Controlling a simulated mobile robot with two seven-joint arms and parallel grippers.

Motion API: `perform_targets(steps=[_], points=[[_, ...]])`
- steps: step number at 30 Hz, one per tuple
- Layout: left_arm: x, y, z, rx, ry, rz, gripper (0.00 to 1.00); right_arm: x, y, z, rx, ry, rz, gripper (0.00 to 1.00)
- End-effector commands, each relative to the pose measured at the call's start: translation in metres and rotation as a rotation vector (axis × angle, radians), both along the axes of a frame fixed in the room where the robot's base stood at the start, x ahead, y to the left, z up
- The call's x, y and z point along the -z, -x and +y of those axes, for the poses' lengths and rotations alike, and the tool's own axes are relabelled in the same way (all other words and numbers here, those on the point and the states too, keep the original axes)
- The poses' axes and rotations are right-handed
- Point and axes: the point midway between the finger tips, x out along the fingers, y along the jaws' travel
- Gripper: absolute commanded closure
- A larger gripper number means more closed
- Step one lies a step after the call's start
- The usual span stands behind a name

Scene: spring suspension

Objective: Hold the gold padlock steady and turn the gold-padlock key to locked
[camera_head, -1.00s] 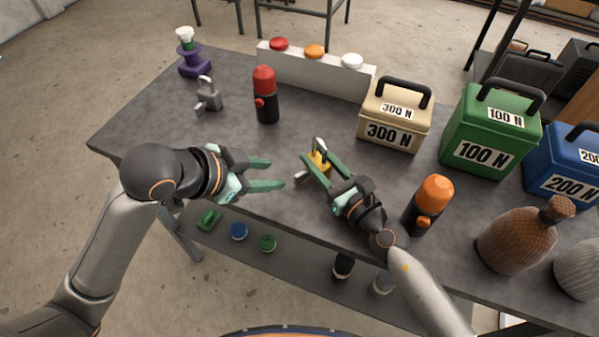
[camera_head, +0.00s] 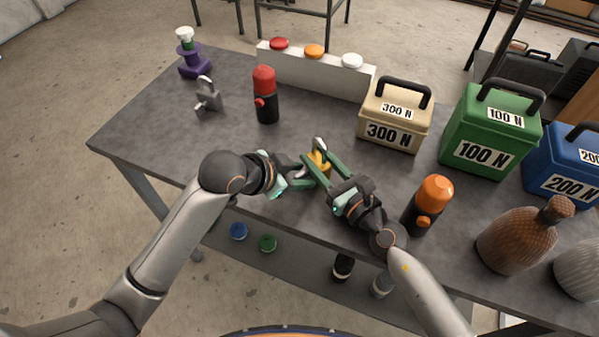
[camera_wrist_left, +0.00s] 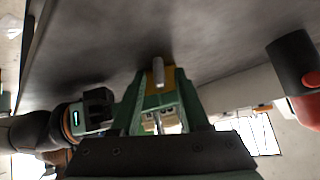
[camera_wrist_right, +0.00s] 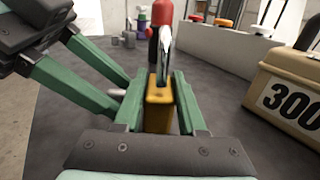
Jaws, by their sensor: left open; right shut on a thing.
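The gold padlock (camera_head: 322,164) is over the table near its front edge, with its body between the right gripper's fingers. My right gripper (camera_head: 325,166) is shut on it; the padlock also shows in the right wrist view (camera_wrist_right: 158,112) with its silver shackle above. The grey gold-padlock key (camera_wrist_right: 116,92) sticks out of the padlock's left side. My left gripper (camera_head: 303,173) is open at that side, its fingers close to the key; it also shows in the right wrist view (camera_wrist_right: 98,80). Whether its fingers touch the key, I cannot tell.
A grey padlock (camera_head: 208,97) and a red-topped black cylinder (camera_head: 265,95) stand behind to the left. An orange-topped cylinder (camera_head: 430,204) stands close to my right arm. A beige 300 N box (camera_head: 395,116) is behind right.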

Motion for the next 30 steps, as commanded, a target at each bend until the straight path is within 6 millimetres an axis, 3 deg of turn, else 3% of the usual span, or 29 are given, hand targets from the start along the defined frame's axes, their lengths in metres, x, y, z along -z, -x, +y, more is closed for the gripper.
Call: perform_targets(steps=[2, 13, 30], points=[[-0.0001, 0.0001, 0.0000, 0.000, 0.000, 0.000, 0.58, 0.0014, 0.0005, 0.0001, -0.001, 0.002, 0.002, 1.00], [-0.0001, 0.0002, 0.0003, -0.001, 0.001, 0.000, 1.00, 0.0016, 0.0005, 0.0002, -0.001, 0.002, 0.002, 1.00], [0.0000, -0.0014, 0.0019, -0.001, 0.035, 0.047, 1.00, 0.0017, 0.0005, 0.0001, -0.001, 0.001, 0.003, 1.00]])
